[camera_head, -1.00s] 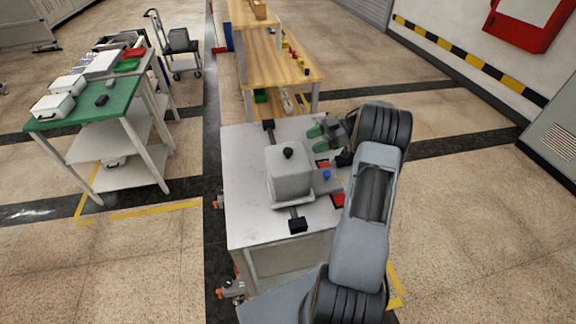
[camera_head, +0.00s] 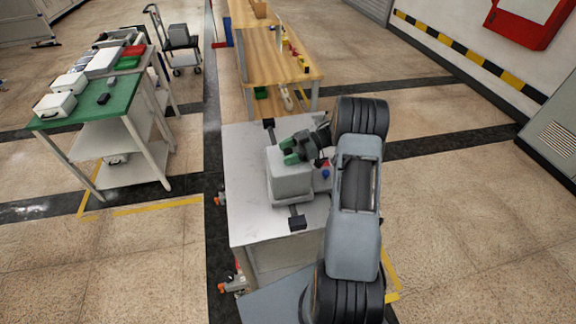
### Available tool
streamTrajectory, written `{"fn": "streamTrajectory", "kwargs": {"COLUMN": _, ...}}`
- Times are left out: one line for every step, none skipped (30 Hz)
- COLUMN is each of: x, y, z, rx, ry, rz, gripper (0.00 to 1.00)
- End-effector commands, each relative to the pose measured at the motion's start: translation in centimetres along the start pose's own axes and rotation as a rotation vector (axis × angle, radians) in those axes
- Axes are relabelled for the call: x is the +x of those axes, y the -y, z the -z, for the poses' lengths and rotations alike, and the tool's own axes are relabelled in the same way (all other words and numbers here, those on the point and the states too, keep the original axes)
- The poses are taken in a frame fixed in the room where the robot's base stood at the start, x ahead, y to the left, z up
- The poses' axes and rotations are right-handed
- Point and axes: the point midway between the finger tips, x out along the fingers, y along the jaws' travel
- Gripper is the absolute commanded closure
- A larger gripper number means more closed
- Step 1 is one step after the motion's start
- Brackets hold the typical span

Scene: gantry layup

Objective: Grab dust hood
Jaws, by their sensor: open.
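The dust hood (camera_head: 289,182), a pale grey box-shaped cover, stands upright on the white-topped bench (camera_head: 246,208) in front of me. The black knob on its top is now hidden behind my gripper. My gripper (camera_head: 288,150), with green fingertips, is at the top of the hood, pointing left, with its jaws open. I cannot tell whether the fingers touch the hood or the knob, or whether the knob is between them.
Black clamp-like blocks (camera_head: 298,222) lie in front of and behind the hood. A blue knob (camera_head: 325,174) sits to its right. A wooden shelf bench (camera_head: 268,66) stands behind. A green-topped table (camera_head: 100,106) is at left. Open floor lies between.

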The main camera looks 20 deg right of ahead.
Motion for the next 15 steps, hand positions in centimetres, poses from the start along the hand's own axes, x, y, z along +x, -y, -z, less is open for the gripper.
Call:
{"fn": "streamTrajectory", "kwargs": {"x": 0.04, "y": 0.0, "z": -0.02, "rx": 0.0, "ry": 0.0, "rz": 0.0, "gripper": 0.37}}
{"fn": "streamTrajectory", "kwargs": {"x": 0.03, "y": 0.0, "z": -0.03, "rx": 0.0, "ry": 0.0, "rz": 0.0, "gripper": 0.37}}
{"fn": "streamTrajectory", "kwargs": {"x": 0.02, "y": 0.0, "z": -0.04, "rx": 0.0, "ry": 0.0, "rz": 0.0, "gripper": 0.37}}
{"fn": "streamTrajectory", "kwargs": {"x": 0.02, "y": 0.0, "z": -0.04, "rx": 0.0, "ry": 0.0, "rz": 0.0, "gripper": 0.37}}
{"fn": "streamTrajectory", "kwargs": {"x": 0.01, "y": 0.0, "z": -0.04, "rx": 0.0, "ry": 0.0, "rz": 0.0, "gripper": 0.37}}
{"fn": "streamTrajectory", "kwargs": {"x": 0.01, "y": 0.0, "z": -0.03, "rx": 0.0, "ry": 0.0, "rz": 0.0, "gripper": 0.39}}
{"fn": "streamTrajectory", "kwargs": {"x": 0.0, "y": 0.0, "z": -0.04, "rx": 0.0, "ry": 0.0, "rz": 0.0, "gripper": 0.42}}
{"fn": "streamTrajectory", "kwargs": {"x": 0.0, "y": 0.0, "z": -0.03, "rx": 0.0, "ry": 0.0, "rz": 0.0, "gripper": 0.45}}
{"fn": "streamTrajectory", "kwargs": {"x": -0.01, "y": 0.0, "z": -0.03, "rx": 0.0, "ry": 0.0, "rz": 0.0, "gripper": 0.49}}
{"fn": "streamTrajectory", "kwargs": {"x": -0.01, "y": 0.0, "z": -0.03, "rx": 0.0, "ry": 0.0, "rz": 0.0, "gripper": 0.52}}
{"fn": "streamTrajectory", "kwargs": {"x": -0.01, "y": 0.0, "z": -0.03, "rx": 0.0, "ry": 0.0, "rz": 0.0, "gripper": 0.55}}
{"fn": "streamTrajectory", "kwargs": {"x": -0.01, "y": 0.0, "z": -0.02, "rx": 0.0, "ry": 0.0, "rz": 0.0, "gripper": 0.59}}
{"fn": "streamTrajectory", "kwargs": {"x": -0.02, "y": 0.0, "z": -0.02, "rx": 0.0, "ry": 0.0, "rz": 0.0, "gripper": 0.61}}
{"fn": "streamTrajectory", "kwargs": {"x": -0.02, "y": 0.0, "z": -0.02, "rx": 0.0, "ry": 0.0, "rz": 0.0, "gripper": 0.64}}
{"fn": "streamTrajectory", "kwargs": {"x": -0.02, "y": 0.0, "z": -0.02, "rx": 0.0, "ry": 0.0, "rz": 0.0, "gripper": 0.68}}
